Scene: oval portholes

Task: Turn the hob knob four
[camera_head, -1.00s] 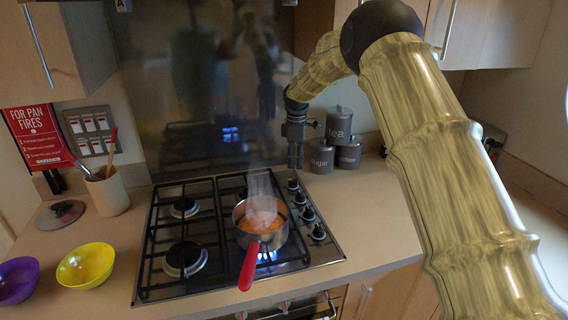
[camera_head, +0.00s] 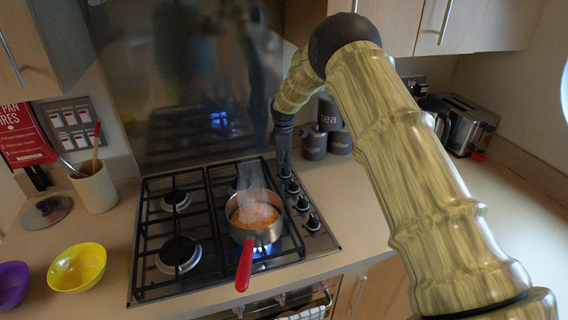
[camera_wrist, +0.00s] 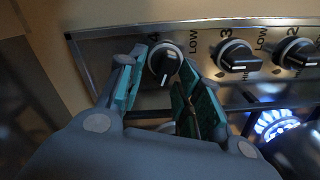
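Hob knob four (camera_wrist: 163,62) is a round black knob with a white mark, below a printed 4 on the steel panel in the wrist view. Its mark points roughly down the picture, while those on knobs three (camera_wrist: 237,58) and two (camera_wrist: 298,55) lie sideways. My gripper (camera_wrist: 165,72) is open, with one teal-padded finger on each side of knob four. I cannot tell whether a pad touches it. In the head view my gripper (camera_head: 283,168) points down at the far end of the knob row and partly hides the far knob.
A steaming pan (camera_head: 254,215) with orange food and a red handle sits over a lit burner, left of the knobs. A blue flame (camera_wrist: 277,123) shows in the wrist view. Canisters (camera_head: 314,143) stand behind my gripper. The counter at right is mostly clear.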

